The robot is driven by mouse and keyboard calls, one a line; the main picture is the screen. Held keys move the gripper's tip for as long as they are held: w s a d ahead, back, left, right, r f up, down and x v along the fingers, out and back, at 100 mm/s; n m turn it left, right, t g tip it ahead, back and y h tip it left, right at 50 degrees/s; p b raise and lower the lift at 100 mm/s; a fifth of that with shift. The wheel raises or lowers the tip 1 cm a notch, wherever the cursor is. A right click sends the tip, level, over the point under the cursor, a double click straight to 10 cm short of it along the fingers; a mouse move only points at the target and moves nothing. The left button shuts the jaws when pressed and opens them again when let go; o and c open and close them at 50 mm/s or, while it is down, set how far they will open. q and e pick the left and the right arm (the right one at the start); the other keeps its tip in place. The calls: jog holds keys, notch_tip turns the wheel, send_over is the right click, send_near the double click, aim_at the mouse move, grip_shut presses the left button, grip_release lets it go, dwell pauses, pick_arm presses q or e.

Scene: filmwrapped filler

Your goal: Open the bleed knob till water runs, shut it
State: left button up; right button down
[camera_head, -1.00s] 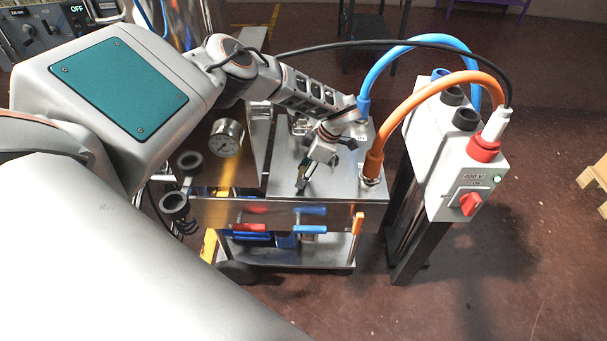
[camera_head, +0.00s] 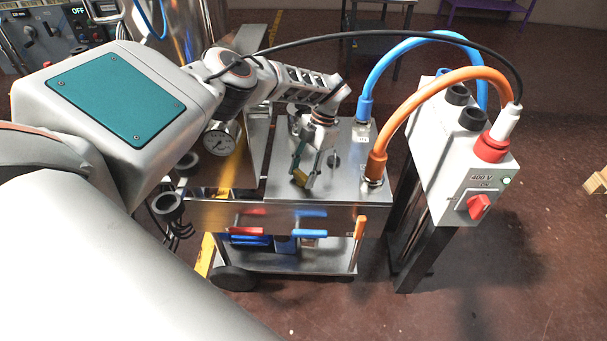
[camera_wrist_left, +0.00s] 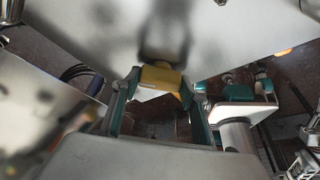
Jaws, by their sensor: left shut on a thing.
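My left gripper (camera_head: 303,180) points down over the front part of the steel cart top (camera_head: 350,190). Its fingers are shut on a small yellow piece (camera_wrist_left: 162,78), seen between the fingertips in the left wrist view. I cannot tell for sure whether this is the bleed knob, or whether it touches the steel. A round pressure gauge (camera_head: 221,138) is left of the gripper, partly covered by my arm. I see no running water.
A blue hose (camera_head: 380,75) and an orange hose (camera_head: 400,115) arch from the cart's right side. A grey 400 V box (camera_head: 440,150) with a red switch stands at right. A black cable crosses above my forearm. Red (camera_head: 249,227) and blue (camera_head: 311,228) handles are on the cart front.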

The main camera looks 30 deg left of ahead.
pick_arm(q)
jog(key=shift+n, duration=0.5)
jog(key=o, duration=1.1)
jog(key=shift+c, duration=0.2)
jog(key=v, duration=1.2)
jog(key=shift+w+a, duration=0.1)
